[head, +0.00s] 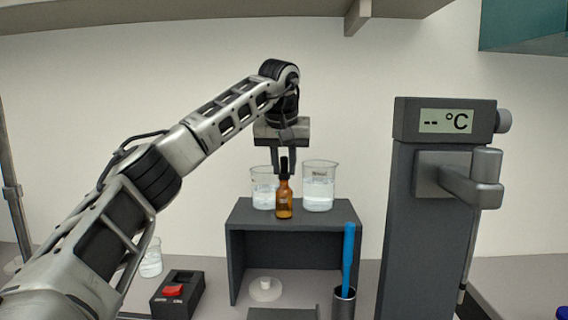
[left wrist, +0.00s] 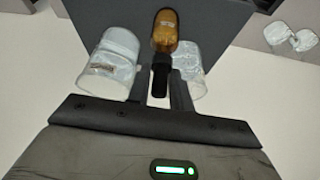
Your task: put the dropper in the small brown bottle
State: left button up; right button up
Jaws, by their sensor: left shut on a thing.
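The small brown bottle (head: 284,203) stands upright on the dark grey riser, and its amber body also shows in the left wrist view (left wrist: 165,27). My left gripper (head: 284,168) points down above it, shut on the black top of the dropper (head: 284,166). The black top also shows between the fingers in the left wrist view (left wrist: 160,78). The dropper is upright and lined up over the bottle's neck, its lower end at the mouth. The glass tube is not visible, and I cannot tell whether the cap is fully seated. My right gripper is out of view.
Two beakers of clear liquid flank the bottle closely, left (head: 263,190) and right (head: 319,187), on the riser (head: 290,233). A device with a °C display (head: 447,121) stands right. A blue stick (head: 348,250) stands in a cup in front. A red-switch box (head: 177,293) sits front left.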

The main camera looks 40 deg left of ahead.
pick_arm(q)
jog(key=shift+f, duration=0.1)
jog(key=o, duration=1)
jog(key=p+v, duration=0.2)
jog(key=v, duration=1.4)
jog(key=shift+w+p, duration=0.1)
jog(key=shift+p, duration=0.2)
jog(key=shift+f, duration=0.1)
